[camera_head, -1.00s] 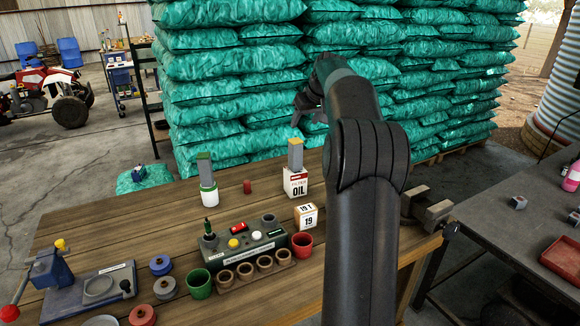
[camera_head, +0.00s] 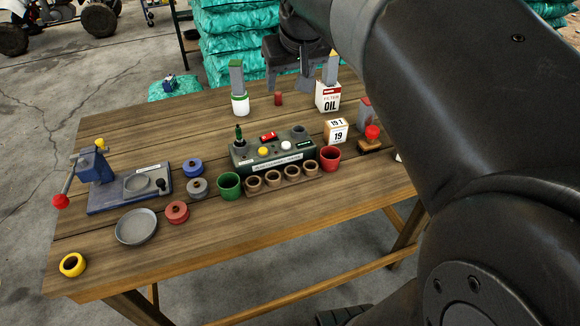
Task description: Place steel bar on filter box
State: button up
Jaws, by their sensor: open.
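The white and red filter box (camera_head: 328,97), marked OIL, stands at the back right of the wooden bench. A grey upright bar with a yellow top (camera_head: 332,69) appears to stand on it. A similar grey bar with a green top (camera_head: 236,76) stands on a white can with a green rim (camera_head: 240,104), to the left. A third grey bar with a reddish top (camera_head: 366,112) is farther right, partly hidden. I cannot tell which is steel. My gripper (camera_head: 290,80) is open and empty, between the green-topped and yellow-topped bars; its fingers point down.
A small box marked 19 (camera_head: 336,131) stands in front of the filter box. A green control box (camera_head: 270,150), several small cups, a red cup (camera_head: 330,158) and a green cup (camera_head: 229,186) fill the bench middle.

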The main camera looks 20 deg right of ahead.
jog(key=s+a+f, duration=0.3)
jog(key=s+f, duration=0.2)
jog(key=s, duration=0.4)
jog(key=s+a+f, duration=0.3)
jog(key=s+f, duration=0.3)
jog(key=s, duration=0.3)
jog(key=shift+s, duration=0.2)
